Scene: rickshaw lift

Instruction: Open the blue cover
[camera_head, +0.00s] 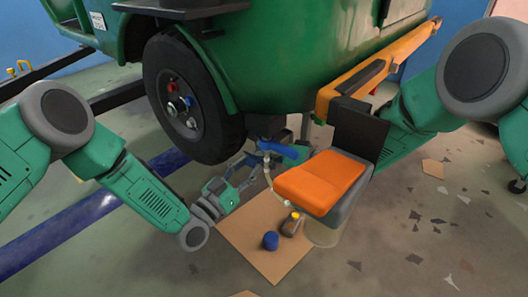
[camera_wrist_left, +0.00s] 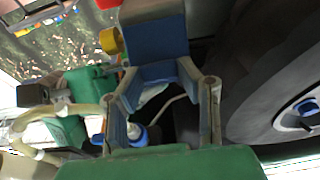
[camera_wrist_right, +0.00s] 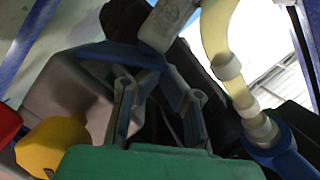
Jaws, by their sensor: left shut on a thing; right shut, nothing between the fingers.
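A blue part (camera_head: 283,150), which I take for the blue cover, sits under the green rickshaw body, right of the wheel. My left gripper (camera_head: 256,162) reaches in from the left at this part. In the left wrist view a blue block (camera_wrist_left: 155,38) stands between the fingertips, and the left gripper is shut on it. My right gripper (camera_wrist_right: 158,78) is shut and empty. A blue piece (camera_wrist_right: 118,54) lies just beyond its fingertips; I cannot tell whether they touch.
A stool with an orange seat (camera_head: 322,181) stands close on the right. A blue round object (camera_head: 270,240) and a small bottle (camera_head: 291,224) stand on cardboard (camera_head: 258,262). The wheel (camera_head: 190,100) is close left. Debris litters the floor at right.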

